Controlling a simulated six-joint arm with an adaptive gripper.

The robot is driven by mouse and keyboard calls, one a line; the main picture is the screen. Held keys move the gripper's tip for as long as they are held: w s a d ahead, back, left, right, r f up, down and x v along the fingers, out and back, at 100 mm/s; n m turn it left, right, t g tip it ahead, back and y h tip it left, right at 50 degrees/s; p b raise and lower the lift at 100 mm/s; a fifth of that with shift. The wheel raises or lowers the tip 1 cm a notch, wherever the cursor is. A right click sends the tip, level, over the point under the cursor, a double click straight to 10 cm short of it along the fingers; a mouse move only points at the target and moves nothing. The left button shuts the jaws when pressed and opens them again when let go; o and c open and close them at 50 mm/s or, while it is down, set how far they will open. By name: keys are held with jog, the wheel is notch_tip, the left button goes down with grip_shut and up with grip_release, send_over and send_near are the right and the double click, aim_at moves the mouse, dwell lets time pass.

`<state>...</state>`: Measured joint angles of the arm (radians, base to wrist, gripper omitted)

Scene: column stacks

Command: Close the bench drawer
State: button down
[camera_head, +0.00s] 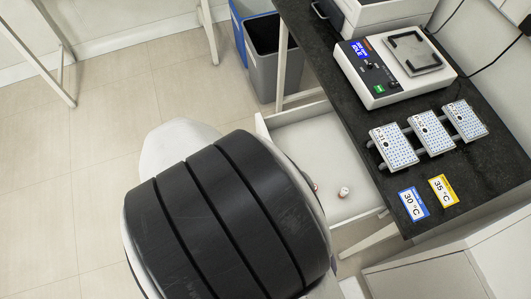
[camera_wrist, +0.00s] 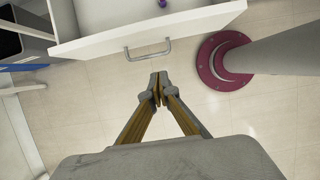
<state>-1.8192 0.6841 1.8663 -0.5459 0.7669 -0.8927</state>
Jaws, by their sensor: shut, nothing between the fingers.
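The bench drawer (camera_head: 318,140) is pulled out from under the dark bench top, and its white inside shows in the head view. In the wrist view the drawer's white front panel (camera_wrist: 200,24) crosses the top, with a grey bar handle (camera_wrist: 148,50) on it. My gripper (camera_wrist: 158,82) is shut and empty. In the wrist view its tips appear just below the handle, with a visible gap. The gripper is hidden in the head view, where my dark arm link covers part of the drawer.
A small white and reddish item (camera_head: 344,192) lies in the drawer. The bench top (camera_head: 470,195) bears a device with a display (camera_head: 395,70), several well plates and two temperature cards. Grey (camera_head: 275,70) and blue bins stand beyond the drawer. The floor at left is clear.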

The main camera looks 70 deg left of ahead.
jog(key=w+f, duration=0.7)
jog(key=f, duration=0.2)
jog(key=shift+w, duration=0.4)
jog(key=shift+f, duration=0.1)
dwell(0.5)
send_over(332, 173)
jog(key=w, duration=0.5)
jog(key=shift+s+d, duration=0.1)
jog(key=shift+d, duration=0.1)
dwell(0.4)
jog(key=s, duration=0.4)
jog(key=shift+s+a, duration=0.1)
jog(key=shift+s, duration=0.3)
jog(key=v, duration=1)
